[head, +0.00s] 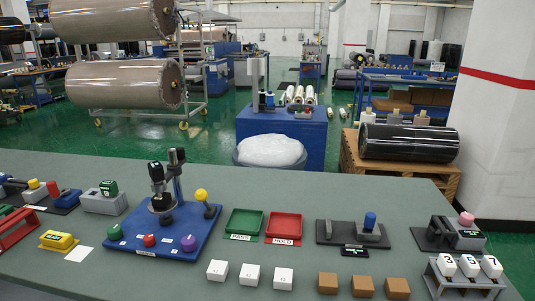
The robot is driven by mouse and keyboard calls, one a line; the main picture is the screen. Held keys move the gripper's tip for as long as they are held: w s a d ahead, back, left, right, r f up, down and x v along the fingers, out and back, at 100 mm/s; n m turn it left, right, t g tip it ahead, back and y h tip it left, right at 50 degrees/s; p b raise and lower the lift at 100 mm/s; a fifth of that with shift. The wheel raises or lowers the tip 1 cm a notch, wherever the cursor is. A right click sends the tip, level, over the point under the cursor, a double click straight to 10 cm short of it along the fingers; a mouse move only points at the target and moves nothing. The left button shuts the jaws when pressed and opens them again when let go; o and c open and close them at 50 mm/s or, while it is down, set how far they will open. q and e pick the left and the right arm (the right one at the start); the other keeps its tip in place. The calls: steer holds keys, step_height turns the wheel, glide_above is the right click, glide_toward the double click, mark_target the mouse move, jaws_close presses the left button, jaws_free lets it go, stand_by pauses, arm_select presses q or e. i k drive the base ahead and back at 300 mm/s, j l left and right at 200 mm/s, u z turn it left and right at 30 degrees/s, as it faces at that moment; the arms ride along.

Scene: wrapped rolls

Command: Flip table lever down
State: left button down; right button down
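Several lever-like devices stand on the grey-green table (300,190). A dark plate (328,239) at right of centre carries grey parts and a blue upright knob (370,221). A similar device at the far right has a pink knob (466,218). A blue board (135,231) at left holds a black-and-grey upright stand (177,180), a yellow ball knob (201,195) and a purple knob (188,243). At the far left a red knob (53,188) lies beside a blue block. I cannot tell which one is the table lever. Neither of my grippers is in view.
A green tray (244,222) and red tray (284,227) sit mid-table. White blocks (250,274), brown blocks (362,286) and a numbered rack (464,270) line the front. A yellow block (58,240) is at left.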

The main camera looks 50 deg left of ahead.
mark_target(201, 195)
steer(key=j+u, duration=0.1)
steer(key=u, duration=1.4)
steer(key=i+j+u, duration=0.15)
steer(key=i+j, duration=0.15)
steer(key=j, duration=0.15)
steer(key=i+j+u, duration=0.2)
steer(key=j, duration=0.25)
steer(key=i, duration=0.1)
